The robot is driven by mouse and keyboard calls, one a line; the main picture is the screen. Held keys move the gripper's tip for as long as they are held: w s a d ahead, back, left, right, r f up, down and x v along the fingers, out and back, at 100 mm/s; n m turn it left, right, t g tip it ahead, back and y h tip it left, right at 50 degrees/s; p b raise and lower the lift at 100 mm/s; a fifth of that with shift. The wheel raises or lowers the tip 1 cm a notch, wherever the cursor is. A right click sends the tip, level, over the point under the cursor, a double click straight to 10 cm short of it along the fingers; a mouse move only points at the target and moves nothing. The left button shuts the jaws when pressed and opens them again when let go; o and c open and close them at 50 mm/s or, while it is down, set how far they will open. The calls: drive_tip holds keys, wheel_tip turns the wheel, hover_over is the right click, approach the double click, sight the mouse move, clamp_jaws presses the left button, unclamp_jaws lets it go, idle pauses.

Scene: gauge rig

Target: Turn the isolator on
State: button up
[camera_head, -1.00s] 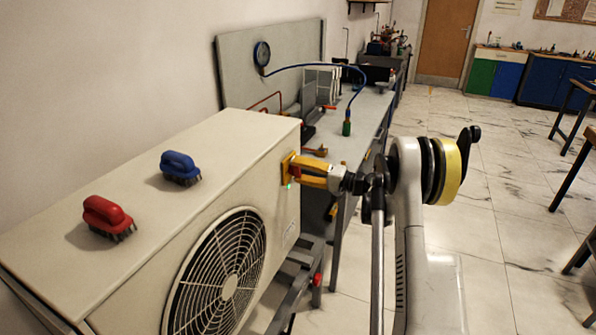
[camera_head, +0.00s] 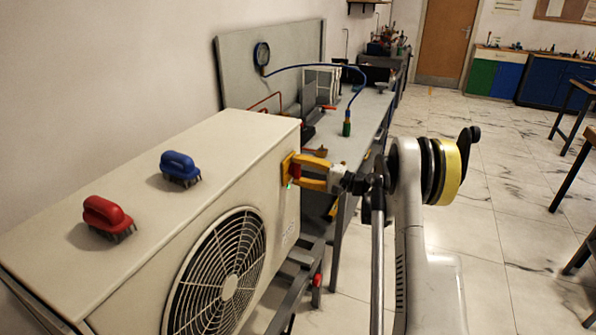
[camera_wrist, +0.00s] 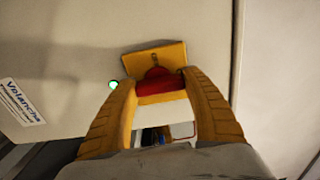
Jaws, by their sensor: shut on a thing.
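The isolator is a yellow plate (camera_wrist: 150,54) with a red knob (camera_wrist: 161,80), on the side of a large cream fan unit. The plate also shows at the unit's right corner in the head view (camera_head: 286,163). My gripper (camera_wrist: 159,86) has yellow fingers, one on each side of the red knob, and is shut on it. In the head view my gripper (camera_head: 296,169) reaches the isolator from the right. The plate looks slightly tilted in the wrist view. A small lit lamp (camera_wrist: 113,85) is beside the left finger; it looks green in the head view.
A red brush (camera_head: 108,217) and a blue brush (camera_head: 180,168) lie on top of the fan unit. A grey bench (camera_head: 370,127) with a gauge (camera_head: 262,54) and blue hose stands behind. Open tiled floor is on the right.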

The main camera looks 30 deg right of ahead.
drive_tip(key=o, duration=1.2)
drive_tip(key=v, duration=1.2)
